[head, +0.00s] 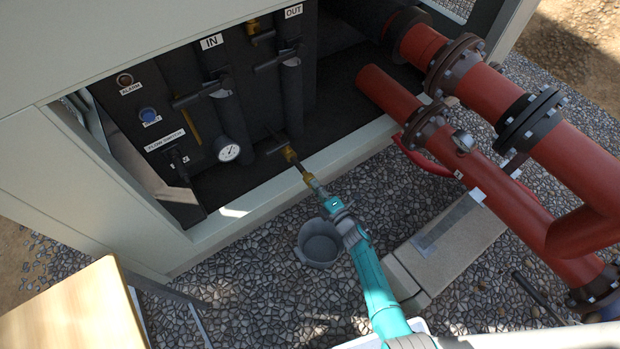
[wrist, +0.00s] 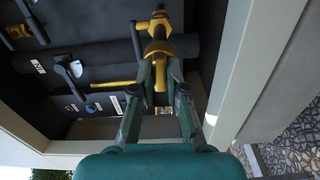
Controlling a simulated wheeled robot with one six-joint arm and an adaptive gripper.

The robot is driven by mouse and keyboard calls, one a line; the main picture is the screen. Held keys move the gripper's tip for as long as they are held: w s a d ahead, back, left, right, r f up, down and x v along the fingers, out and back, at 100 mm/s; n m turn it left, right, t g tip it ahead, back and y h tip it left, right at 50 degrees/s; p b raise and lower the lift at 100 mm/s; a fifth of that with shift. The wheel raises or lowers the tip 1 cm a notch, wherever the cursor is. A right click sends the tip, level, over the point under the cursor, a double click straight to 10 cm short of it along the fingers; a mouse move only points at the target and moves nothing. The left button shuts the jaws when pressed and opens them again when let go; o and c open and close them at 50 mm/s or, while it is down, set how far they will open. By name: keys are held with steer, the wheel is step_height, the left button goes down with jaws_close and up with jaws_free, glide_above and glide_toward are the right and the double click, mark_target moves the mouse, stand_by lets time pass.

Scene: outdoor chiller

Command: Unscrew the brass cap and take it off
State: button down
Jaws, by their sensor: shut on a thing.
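The brass cap (head: 307,179) shows in the head view at the tip of my gripper (head: 313,186), at the front of the dark cabinet. A brass drain valve (head: 291,156) with a dark lever handle (head: 277,148) is just beyond it, in line with the gripper. In the wrist view my gripper (wrist: 160,74) is shut, its fingers on both sides of the brass piece. The brass valve body (wrist: 158,25) is above it in the picture. The fingers hide part of the cap, and I cannot tell whether thread still joins it to the valve.
A grey bucket (head: 319,245) stands on the gravel below my arm. Red flanged pipes (head: 430,55) and a concrete block (head: 455,240) are to the right. The pale cabinet sill (head: 265,200) runs below the valve. A wooden tabletop (head: 75,310) is at lower left.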

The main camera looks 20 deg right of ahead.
steer(key=shift+s+d, duration=0.25)
steer(key=shift+s, duration=0.45)
steer(key=v, duration=0.4)
stand_by(0.6)
